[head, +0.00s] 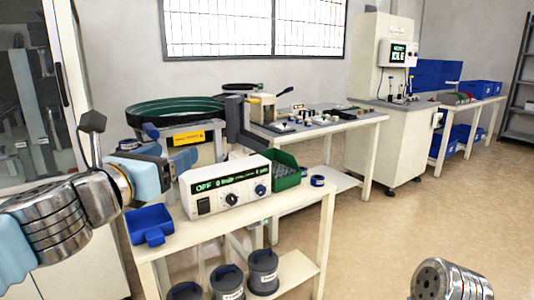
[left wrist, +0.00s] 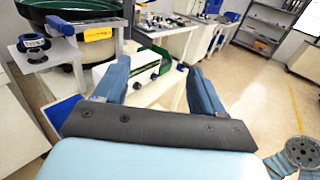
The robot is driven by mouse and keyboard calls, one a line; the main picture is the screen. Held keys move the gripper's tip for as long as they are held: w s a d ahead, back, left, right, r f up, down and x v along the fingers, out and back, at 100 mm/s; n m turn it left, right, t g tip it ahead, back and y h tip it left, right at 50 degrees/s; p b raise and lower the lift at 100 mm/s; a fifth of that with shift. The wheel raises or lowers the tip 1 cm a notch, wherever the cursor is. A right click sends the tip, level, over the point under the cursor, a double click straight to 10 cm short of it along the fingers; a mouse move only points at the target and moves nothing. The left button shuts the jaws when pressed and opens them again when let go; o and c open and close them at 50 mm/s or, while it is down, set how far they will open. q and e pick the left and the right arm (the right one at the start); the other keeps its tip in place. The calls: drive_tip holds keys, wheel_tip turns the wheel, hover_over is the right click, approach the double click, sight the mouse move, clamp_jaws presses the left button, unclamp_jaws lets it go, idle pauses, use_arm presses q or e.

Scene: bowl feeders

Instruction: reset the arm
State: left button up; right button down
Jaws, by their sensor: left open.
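My left arm comes in from the left. Its gripper (head: 176,158) is in front of the bowl feeder and left of the white control box (head: 228,188). In the left wrist view the two blue fingers of the left gripper (left wrist: 158,68) stand wide apart with nothing held between them. The control box and the green bin (left wrist: 165,55) show beyond the gap between the fingers. The right gripper is not in view; only a round metal link of my right arm shows at the lower right.
A blue scoop-like tray (head: 151,226) and a green bin (head: 286,170) are on the near white table (head: 200,236). The bowl feeder (head: 174,109) stands behind. Grey pots (head: 262,272) sit on the lower shelf. A tall machine (head: 384,140) stands farther right. The floor at right is clear.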

use_arm(q)
drive_tip(key=w+f+m+g+y, duration=0.1)
drive_tip(key=w+f+m+g, duration=0.2)
drive_tip(key=f, duration=1)
drive_tip(key=w+f+m+g+y, duration=0.15)
drive_tip(key=f+m, duration=0.35)
drive_tip(key=f, duration=0.7)
drive_tip(key=w+f+m+g, duration=0.2)
drive_tip(key=f+m+g, duration=0.25)
drive_tip(key=f, duration=0.85)
drive_tip(key=s+d+f+m+g, duration=0.2)
drive_tip(key=s+f+m, duration=0.7)
drive_tip(key=f, duration=0.6)
drive_tip(key=s+d+f+m+g+h, duration=0.1)
drive_tip(key=s+d+f+m+g, duration=0.2)
drive_tip(key=s+f+m, duration=0.6)
drive_tip(key=s+f+g, duration=0.2)
drive_tip(key=s+f, duration=0.2)
drive_tip(key=f, duration=0.2)
drive_tip(key=shift+s+d, duration=0.3)
drive_tip(key=shift+s, duration=0.05)
drive_tip(key=shift+f, duration=0.1)
